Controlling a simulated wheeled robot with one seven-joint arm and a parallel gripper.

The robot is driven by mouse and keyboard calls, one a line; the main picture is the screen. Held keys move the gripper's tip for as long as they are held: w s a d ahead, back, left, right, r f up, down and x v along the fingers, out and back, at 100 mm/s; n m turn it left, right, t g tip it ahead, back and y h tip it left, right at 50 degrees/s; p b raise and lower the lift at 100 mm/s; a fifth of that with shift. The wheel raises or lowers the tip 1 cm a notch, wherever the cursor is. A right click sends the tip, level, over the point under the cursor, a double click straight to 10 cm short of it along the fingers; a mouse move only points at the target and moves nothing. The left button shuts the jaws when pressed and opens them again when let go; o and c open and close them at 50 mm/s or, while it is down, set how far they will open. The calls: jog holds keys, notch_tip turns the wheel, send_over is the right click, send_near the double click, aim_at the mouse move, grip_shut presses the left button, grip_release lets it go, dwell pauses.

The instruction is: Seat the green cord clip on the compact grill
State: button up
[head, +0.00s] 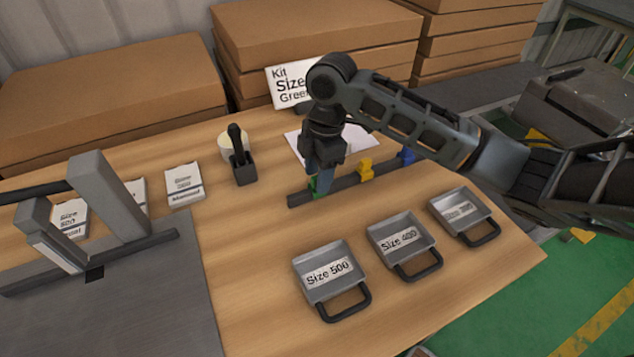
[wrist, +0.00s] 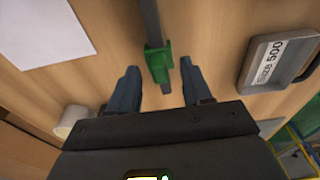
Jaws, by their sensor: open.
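The green cord clip (wrist: 158,63) sits on a dark rail (wrist: 149,20) on the wooden table. In the head view a bit of the green clip (head: 313,184) shows at the left part of the rail (head: 300,199), mostly hidden by my gripper. My gripper (head: 319,187) points down over it. In the wrist view my gripper (wrist: 160,76) is open, with one blue finger on each side of the clip and gaps between. A yellow clip (head: 365,169) and a blue clip (head: 406,157) sit farther right on the rail. I cannot tell which thing is the compact grill.
Grey trays labelled Size 500 (head: 325,271) and Size 400 (head: 400,246), plus a third tray (head: 460,215), stand in front of the rail. A black holder (head: 243,168), manuals (head: 184,186) and a grey frame (head: 110,200) stand left. Cardboard boxes line the back.

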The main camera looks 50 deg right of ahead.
grip_shut()
dwell(0.3)
jog(key=shift+r, duration=0.1)
